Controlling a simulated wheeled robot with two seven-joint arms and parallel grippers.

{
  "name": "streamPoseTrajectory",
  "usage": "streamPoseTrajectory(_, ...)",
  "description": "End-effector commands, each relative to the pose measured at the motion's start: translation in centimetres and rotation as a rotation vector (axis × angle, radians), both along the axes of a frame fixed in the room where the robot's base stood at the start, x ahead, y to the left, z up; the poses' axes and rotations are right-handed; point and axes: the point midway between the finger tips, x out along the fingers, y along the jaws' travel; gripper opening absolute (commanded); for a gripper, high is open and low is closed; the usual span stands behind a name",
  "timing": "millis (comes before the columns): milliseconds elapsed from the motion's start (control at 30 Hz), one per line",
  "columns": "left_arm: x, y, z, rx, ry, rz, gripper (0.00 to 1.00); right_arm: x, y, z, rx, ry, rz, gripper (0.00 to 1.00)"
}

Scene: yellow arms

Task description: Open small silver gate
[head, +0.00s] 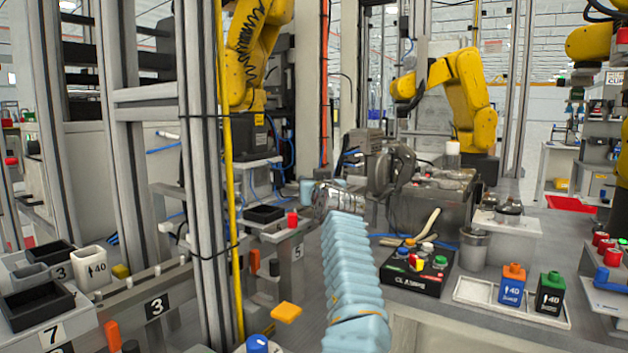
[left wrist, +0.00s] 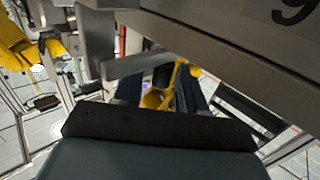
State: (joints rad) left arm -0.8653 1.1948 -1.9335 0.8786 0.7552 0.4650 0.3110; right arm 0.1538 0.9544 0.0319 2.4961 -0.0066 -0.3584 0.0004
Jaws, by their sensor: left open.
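I cannot pick out the small silver gate for certain. Silver-grey posts (head: 207,180) with short crossbars (head: 155,93) stand at the left in the head view. In the left wrist view, a short grey bar (left wrist: 138,66) juts out just beyond my left gripper (left wrist: 158,90). The two dark fingers of that gripper are apart, with nothing seen held between them. Contact with the bar cannot be judged. In the head view, an arm of mine in a pale blue sleeve reaches up from the bottom middle; its fingertips are not clear. My right gripper is not identifiable.
A grey rail marked 3 (head: 157,307) runs at the lower left. A black parts tray (head: 417,272) and coloured bottles (head: 512,283) stand on the right bench. Yellow robot arms (head: 466,90) stand behind. A grey panel marked 9 (left wrist: 250,45) hangs close above my left gripper.

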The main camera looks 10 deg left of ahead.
Motion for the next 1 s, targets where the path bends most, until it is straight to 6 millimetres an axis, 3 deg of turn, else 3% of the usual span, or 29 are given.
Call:
streamPoseTrajectory(167,0.0,0.0,0.0,0.0,0.0,0.0,0.41,0.0,0.0,0.0,0.0,0.0,0.0,0.0)
streamPoseTrajectory(433,0.0,0.0,0.0,-0.001,0.0,0.0,0.0,0.0,0.0,0.0,0.0,0.0,0.0,0.0)
streamPoseTrajectory(1000,-0.1,-0.3,0.0,0.068,-0.025,-0.001,0.0,0.0,0.0,-1.1,-0.001,0.0,-0.001,0.0)
